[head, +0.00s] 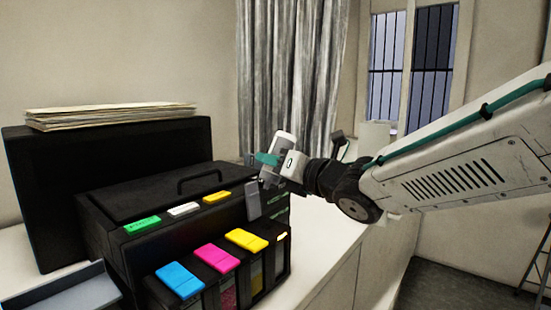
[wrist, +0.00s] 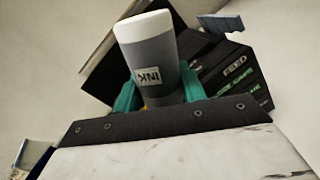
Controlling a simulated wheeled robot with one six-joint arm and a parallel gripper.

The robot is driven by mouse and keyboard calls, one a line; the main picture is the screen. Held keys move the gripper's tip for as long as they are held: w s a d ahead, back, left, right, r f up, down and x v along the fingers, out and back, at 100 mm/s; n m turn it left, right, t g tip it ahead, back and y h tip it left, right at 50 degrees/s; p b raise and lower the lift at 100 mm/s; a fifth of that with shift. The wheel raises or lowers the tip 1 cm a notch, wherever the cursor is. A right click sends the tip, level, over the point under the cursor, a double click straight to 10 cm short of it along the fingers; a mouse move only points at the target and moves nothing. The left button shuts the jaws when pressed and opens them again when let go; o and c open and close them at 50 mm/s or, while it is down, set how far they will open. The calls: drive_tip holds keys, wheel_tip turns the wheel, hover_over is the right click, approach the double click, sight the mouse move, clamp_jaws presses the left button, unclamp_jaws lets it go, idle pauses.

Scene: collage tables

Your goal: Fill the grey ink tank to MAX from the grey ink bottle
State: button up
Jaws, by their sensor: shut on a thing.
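My gripper (head: 268,160) is shut on the grey ink bottle (head: 268,177), above the right side of the printer. In the wrist view the bottle (wrist: 153,55) has a white end, a grey body and an INK label, between the green fingers (wrist: 158,95). In the head view it is tilted, white end upward. Its lower end is hidden, so I cannot tell whether it touches the tank. A grey lid (head: 253,200) stands upright just below it, at the back right of the tank row. The grey tank's ink level and MAX mark cannot be made out.
The black printer (head: 140,198) stands on a white counter (head: 335,245). Blue (head: 180,280), magenta (head: 216,258) and yellow (head: 246,240) tank lids lie flat. Papers (head: 105,115) rest on the black box behind. A tray (head: 70,290) juts out front left. The counter at right is clear.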

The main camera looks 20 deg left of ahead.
drive_tip(key=shift+f, duration=4)
idle(1.2)
drive_tip(key=shift+r, duration=4.45)
drive_tip(key=shift+r, duration=0.1)
